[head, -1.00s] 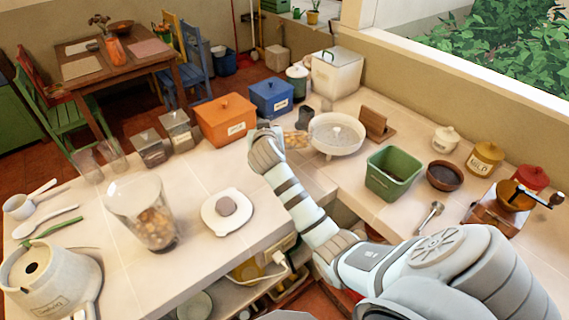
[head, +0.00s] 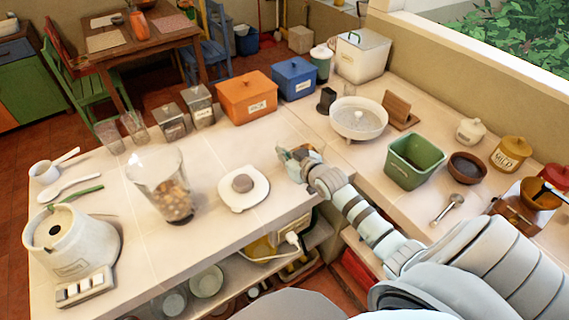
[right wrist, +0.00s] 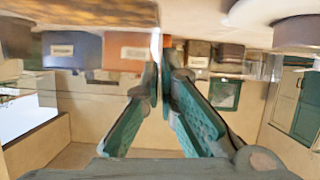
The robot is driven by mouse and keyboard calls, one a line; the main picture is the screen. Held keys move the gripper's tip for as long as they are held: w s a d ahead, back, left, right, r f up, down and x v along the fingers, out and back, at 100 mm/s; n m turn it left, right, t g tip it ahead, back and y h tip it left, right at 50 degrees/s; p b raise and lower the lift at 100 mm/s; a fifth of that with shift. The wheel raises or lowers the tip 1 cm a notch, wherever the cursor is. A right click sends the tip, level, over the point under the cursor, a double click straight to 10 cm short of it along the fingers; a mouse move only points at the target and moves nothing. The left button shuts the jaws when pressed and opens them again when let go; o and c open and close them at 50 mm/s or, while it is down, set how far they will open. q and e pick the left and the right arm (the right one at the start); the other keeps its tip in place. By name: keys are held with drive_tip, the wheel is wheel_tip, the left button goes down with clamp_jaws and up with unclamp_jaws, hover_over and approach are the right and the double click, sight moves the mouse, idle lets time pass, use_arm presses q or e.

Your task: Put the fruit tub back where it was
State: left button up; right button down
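My right gripper (head: 290,155) reaches over the counter's inner corner in the head view. A small patch of orange-brown, the fruit tub (head: 315,149), shows just behind it, mostly hidden by the gripper and wrist. In the right wrist view the gripper's green-padded fingers (right wrist: 160,78) come together at the tips, with a thin pale strip between them that looks like the clear tub's wall. The tub's outline there is hard to make out. My left gripper is not in view.
A blender jug (head: 169,196) with fruit pieces and a white lid-like disc (head: 231,189) stand left. Behind are an orange box (head: 247,104), a blue box (head: 294,86) and a dark cup (head: 326,99). A white bowl (head: 357,128) and green bin (head: 413,170) stand right.

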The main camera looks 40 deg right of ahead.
wheel_tip(320, 180, down, 3)
drive_tip(key=shift+f+b, duration=0.2)
drive_tip(key=shift+b, duration=0.25)
drive_tip(key=c, duration=2.3)
unclamp_jaws()
drive_tip(key=shift+f, duration=0.1)
drive_tip(key=o, duration=0.5)
